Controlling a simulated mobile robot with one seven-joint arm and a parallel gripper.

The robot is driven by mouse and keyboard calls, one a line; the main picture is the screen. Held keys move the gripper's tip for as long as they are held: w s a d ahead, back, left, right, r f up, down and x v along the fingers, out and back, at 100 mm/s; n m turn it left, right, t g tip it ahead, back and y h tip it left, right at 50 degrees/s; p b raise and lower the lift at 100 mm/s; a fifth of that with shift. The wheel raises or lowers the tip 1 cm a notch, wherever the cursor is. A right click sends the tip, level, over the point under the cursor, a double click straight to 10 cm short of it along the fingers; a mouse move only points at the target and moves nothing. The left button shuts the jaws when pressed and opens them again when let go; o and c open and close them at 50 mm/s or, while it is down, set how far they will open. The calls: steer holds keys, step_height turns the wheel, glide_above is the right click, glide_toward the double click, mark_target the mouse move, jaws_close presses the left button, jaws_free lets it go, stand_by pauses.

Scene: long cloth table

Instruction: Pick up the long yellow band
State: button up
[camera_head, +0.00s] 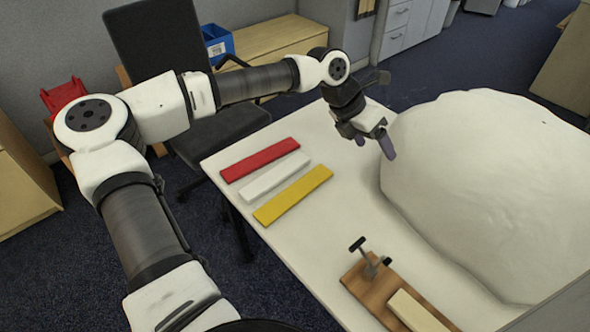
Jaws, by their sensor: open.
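The long yellow band (293,195) lies flat on the white table at its left part, slanting up to the right. A white band (274,177) and a red band (260,159) lie beside it, roughly parallel, with the red one farthest back. My gripper (376,149) is open and empty, to the right of and beyond the yellow band, apart from it. It hangs above the table, between the bands and a large white mound. Nothing covers the yellow band.
The large white rounded mound (490,185) fills the right of the table (335,235). A wooden board with a clamp (370,258) and a pale block (417,312) sits at the front. A black chair (165,50) stands at the back left. The table between yellow band and mound is clear.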

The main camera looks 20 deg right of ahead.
steer(key=w+a+f+t+y, duration=0.1)
steer(key=w+a+f+y, duration=0.2)
steer(key=w+a+f, duration=0.15)
steer(key=n+t+y+p, duration=0.1)
steer(key=t+y+p, duration=0.1)
steer(key=y, duration=0.1)
glide_above(295, 192)
step_height(295, 192, down, 11)
steer(key=shift+s+d+f, duration=0.1)
steer(key=shift+d+f, duration=0.05)
steer(key=shift+f+p, duration=0.85)
steer(key=shift+f, duration=2.15)
steer(key=shift+c, duration=0.5)
steer(key=c, duration=1)
